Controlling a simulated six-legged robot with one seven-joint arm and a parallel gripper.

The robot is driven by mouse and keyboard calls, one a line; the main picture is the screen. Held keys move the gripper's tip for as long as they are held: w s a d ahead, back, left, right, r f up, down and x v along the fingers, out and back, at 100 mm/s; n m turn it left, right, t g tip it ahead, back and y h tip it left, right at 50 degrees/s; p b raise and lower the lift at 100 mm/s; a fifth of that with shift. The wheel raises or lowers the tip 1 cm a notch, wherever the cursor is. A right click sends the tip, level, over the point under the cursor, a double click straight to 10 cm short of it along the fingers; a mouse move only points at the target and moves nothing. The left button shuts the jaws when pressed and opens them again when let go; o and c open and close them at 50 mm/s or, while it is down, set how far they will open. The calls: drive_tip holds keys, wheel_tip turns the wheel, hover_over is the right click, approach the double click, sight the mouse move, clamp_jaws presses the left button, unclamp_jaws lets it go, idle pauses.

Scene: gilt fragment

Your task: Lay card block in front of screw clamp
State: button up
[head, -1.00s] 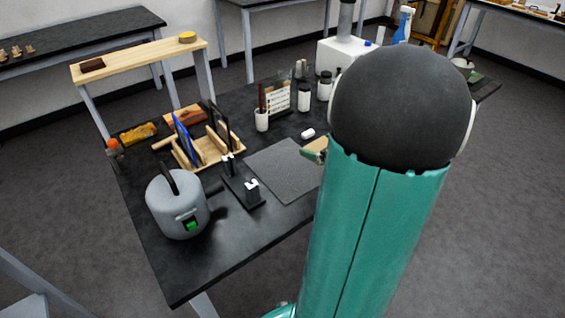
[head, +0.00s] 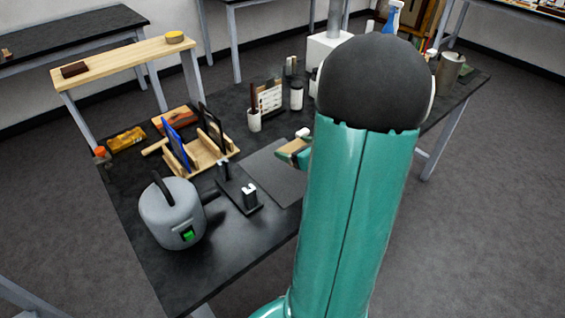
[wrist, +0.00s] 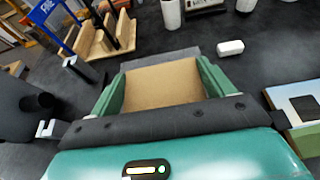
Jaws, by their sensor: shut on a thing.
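My gripper (wrist: 160,72) is shut on the card block (wrist: 162,86), a plain brown slab held between its two green fingers. In the head view, part of my gripper (head: 292,152) shows left of my arm, above the far part of the grey mat; a tan bit of the block shows with it, and my arm hides the rest. I cannot pick out the screw clamp for sure. A black stand (head: 240,197) with short uprights and pale tips is on the table, left of the mat; whether it is the clamp is unclear.
The grey mat (head: 272,180) lies bare in front. A grey pot-like device (head: 170,212) stands at the left, a wooden rack (head: 205,157) behind it. A white eraser-like piece (wrist: 230,47) and a cup (head: 254,120) are beyond. The table's front edge is clear.

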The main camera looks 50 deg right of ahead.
hover_over(283, 168)
drive_tip(key=f, duration=0.4)
drive_tip(key=shift+s+f, duration=0.15)
drive_tip(key=shift+s, duration=0.15)
drive_tip(key=shift+w+f, duration=0.15)
drive_tip(key=shift+f, duration=0.75)
drive_tip(key=shift+w+f, duration=0.1)
drive_tip(key=shift+f, duration=0.75)
drive_tip(key=shift+f, duration=0.1)
drive_tip(key=o, duration=0.9)
